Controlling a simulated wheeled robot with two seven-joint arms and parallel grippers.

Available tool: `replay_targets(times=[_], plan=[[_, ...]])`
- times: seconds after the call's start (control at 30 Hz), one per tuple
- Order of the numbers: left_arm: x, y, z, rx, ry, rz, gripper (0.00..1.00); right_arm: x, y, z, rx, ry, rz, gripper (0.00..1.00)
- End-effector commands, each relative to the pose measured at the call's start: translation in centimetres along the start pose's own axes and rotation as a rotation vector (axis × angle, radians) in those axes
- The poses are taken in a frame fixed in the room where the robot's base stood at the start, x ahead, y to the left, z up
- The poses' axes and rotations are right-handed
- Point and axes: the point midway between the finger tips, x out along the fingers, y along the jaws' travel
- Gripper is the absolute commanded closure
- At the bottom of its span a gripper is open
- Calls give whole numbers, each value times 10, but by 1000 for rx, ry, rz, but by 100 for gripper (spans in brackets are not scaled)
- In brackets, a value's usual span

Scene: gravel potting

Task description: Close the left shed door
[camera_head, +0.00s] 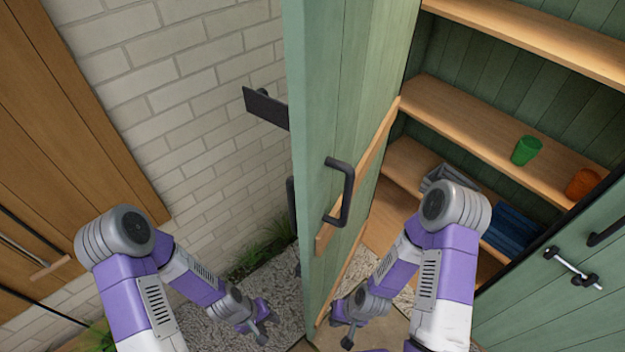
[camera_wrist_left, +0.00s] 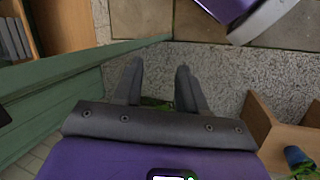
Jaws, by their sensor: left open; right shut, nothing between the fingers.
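The left shed door (camera_head: 318,120) is green and stands wide open, seen nearly edge-on in the middle of the head view. A black handle (camera_head: 342,192) is on its right face, and another dark handle shows partly at its left edge. In the left wrist view the door (camera_wrist_left: 50,95) runs along the left. My left gripper (camera_head: 257,318) is open and empty, low on the left side of the door; its spread fingers show in the left wrist view (camera_wrist_left: 158,85). My right gripper (camera_head: 343,322) is shut and empty, low on the door's right side, close to its lower part.
Inside the shed, wooden shelves (camera_head: 500,115) hold a green cup (camera_head: 526,150), an orange pot (camera_head: 582,183) and blue items (camera_head: 510,232). The other green door (camera_head: 560,285) with a metal latch is at lower right. A pale brick wall (camera_head: 180,90) stands left; gravel (camera_head: 285,285) lies below.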

Motion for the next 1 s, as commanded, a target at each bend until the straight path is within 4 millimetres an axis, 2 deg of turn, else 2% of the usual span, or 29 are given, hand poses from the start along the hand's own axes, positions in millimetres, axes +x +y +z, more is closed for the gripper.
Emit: replay_targets(times=[0.13, 0.27, 0.37, 0.5, 0.6, 0.7, 0.83, 1.0], plan=[[-32, 28, -21, -337, -118, 59, 59, -3, -1, 0, -1, -1, 0, 100], [-80, 75, -37, -640, -287, 180, 59, -5, -2, 1, -1, -1, 0, 100], [-131, 117, -50, -822, -447, 307, 59, -6, -2, 1, 0, -1, 0, 100], [-217, 169, -66, -972, -687, 491, 59, -8, -3, 0, 0, 0, 0, 100], [-274, 193, -72, -1003, -836, 593, 59, -9, -3, 0, 0, 0, 0, 100], [-316, 206, -73, -1002, -947, 659, 59, -9, -4, 0, 0, 0, 0, 100], [-344, 214, -72, -991, -1023, 699, 59, -9, -4, 0, 0, 0, 0, 100], [-344, 230, -64, -986, -1043, 704, 59, -8, -3, 0, 0, 0, 0, 100]])
